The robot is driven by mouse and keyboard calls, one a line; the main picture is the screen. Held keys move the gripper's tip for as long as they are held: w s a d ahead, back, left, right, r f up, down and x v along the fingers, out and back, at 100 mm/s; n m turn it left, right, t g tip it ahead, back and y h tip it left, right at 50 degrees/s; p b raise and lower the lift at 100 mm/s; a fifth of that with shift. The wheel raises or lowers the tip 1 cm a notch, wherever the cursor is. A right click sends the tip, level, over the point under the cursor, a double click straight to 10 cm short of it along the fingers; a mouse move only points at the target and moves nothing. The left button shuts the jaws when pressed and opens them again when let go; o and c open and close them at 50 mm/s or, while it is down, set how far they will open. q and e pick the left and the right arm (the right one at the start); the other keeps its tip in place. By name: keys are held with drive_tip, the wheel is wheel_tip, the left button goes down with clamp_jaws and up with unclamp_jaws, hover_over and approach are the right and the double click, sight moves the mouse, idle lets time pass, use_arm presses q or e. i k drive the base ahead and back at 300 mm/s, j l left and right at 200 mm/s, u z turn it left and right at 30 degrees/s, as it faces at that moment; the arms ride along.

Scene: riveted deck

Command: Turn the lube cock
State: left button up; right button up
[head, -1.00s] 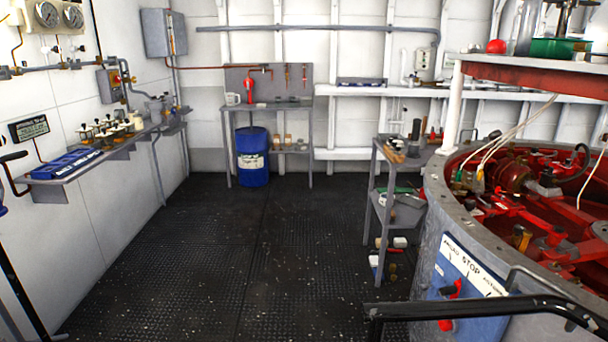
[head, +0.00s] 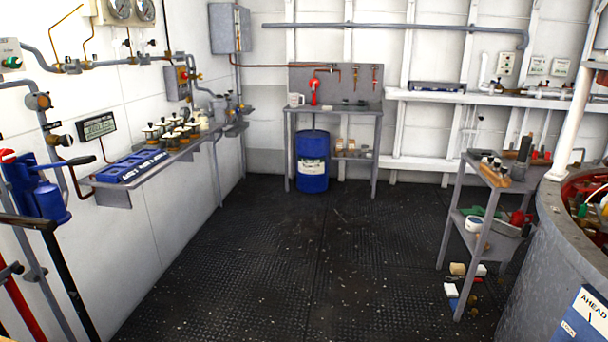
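I cannot tell for certain which fitting is the lube cock. A grey pipe (head: 205,91) with brass fittings (head: 72,66) runs along the left wall. Lower on that wall, a round orange-brown fitting (head: 40,101) and a brass fitting (head: 62,140) sit on pipework near a black label plate (head: 98,126). On the wall shelf, several brass and white cups with dark tops (head: 172,130) stand in a group beside a blue tray (head: 131,166). Neither of my grippers is in view.
A blue drum (head: 312,162) stands under the back bench (head: 333,107). A grey shelf stand (head: 470,163) and a large round grey casing (head: 545,240) are at the right. Small items lie on the floor by the stand. The dark deck (head: 290,260) between is clear.

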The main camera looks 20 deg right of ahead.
sight(583, 222)
drive_tip(key=i+z, duration=0.3)
drive_tip(key=i, duration=0.25)
drive_tip(key=i+z, duration=0.3)
drive_tip(key=i, duration=0.2)
drive_tip(key=i+j+z, duration=0.1)
drive_tip(key=i+z, duration=0.35)
drive_tip(key=i, duration=0.6)
drive_tip(key=i+z, duration=0.45)
drive_tip(key=i+j+z, duration=0.15)
drive_tip(key=i+z, duration=0.7)
drive_tip(key=i+j+z, duration=0.1)
drive_tip(key=i+z, duration=0.25)
drive_tip(key=k, duration=0.1)
